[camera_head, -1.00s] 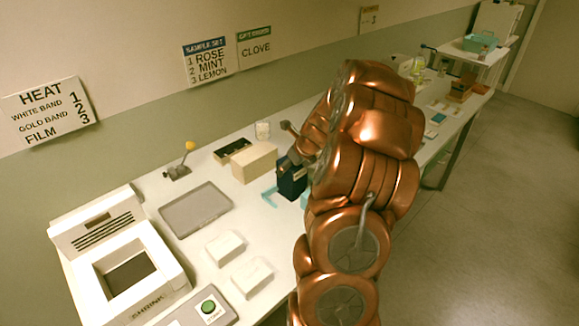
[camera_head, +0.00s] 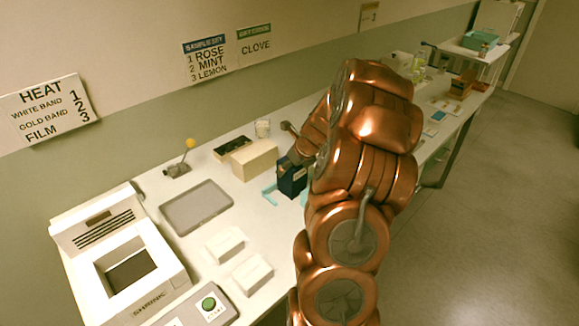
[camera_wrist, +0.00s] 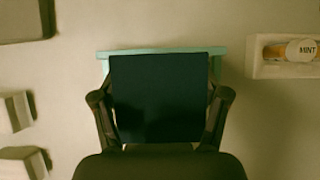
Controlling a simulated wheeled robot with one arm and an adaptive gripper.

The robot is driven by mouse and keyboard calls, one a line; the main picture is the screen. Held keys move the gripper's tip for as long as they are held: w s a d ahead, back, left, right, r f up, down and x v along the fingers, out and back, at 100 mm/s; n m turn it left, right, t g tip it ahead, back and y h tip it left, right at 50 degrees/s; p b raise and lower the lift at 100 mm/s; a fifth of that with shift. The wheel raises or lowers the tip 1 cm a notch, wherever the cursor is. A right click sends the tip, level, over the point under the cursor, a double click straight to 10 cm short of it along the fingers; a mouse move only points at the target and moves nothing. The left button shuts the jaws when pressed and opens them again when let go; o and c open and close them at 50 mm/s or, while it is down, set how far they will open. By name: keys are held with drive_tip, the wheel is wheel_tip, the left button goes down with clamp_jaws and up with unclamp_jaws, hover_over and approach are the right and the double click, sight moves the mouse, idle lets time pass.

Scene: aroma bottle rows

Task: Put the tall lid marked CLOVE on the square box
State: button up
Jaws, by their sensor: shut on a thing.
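My gripper (camera_wrist: 161,97) is shut on a dark navy block, which I take to be the tall lid (camera_wrist: 158,75); no CLOVE mark is readable on it. In the wrist view the lid fills the space between the two fingers. In the head view the lid (camera_head: 292,181) is upright at the table's middle, partly covered by my arm. A teal frame (camera_wrist: 230,52) shows behind the lid's far edge, and a teal piece (camera_head: 269,196) shows beside it in the head view. I cannot make out the square box; it may be hidden under the lid.
A cream block (camera_head: 254,160) and a dark tray (camera_head: 232,146) stand behind the lid. A pale holder (camera_wrist: 258,68) with a MINT piece (camera_wrist: 305,50) is to the right in the wrist view. Two white blocks (camera_head: 225,244), a grey tray (camera_head: 197,207) and the shrink machine (camera_head: 130,268) are left.

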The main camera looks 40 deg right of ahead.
drive_tip(key=shift+f, duration=0.35)
idle(0.3)
drive_tip(key=o, duration=1.5)
drive_tip(key=shift+r+p, duration=0.15)
drive_tip(key=shift+p, duration=0.2)
drive_tip(key=shift+r+p, duration=2.05)
drive_tip(key=shift+r, duration=0.25)
drive_tip(key=shift+r+p, duration=0.3)
drive_tip(key=shift+r, duration=1.8)
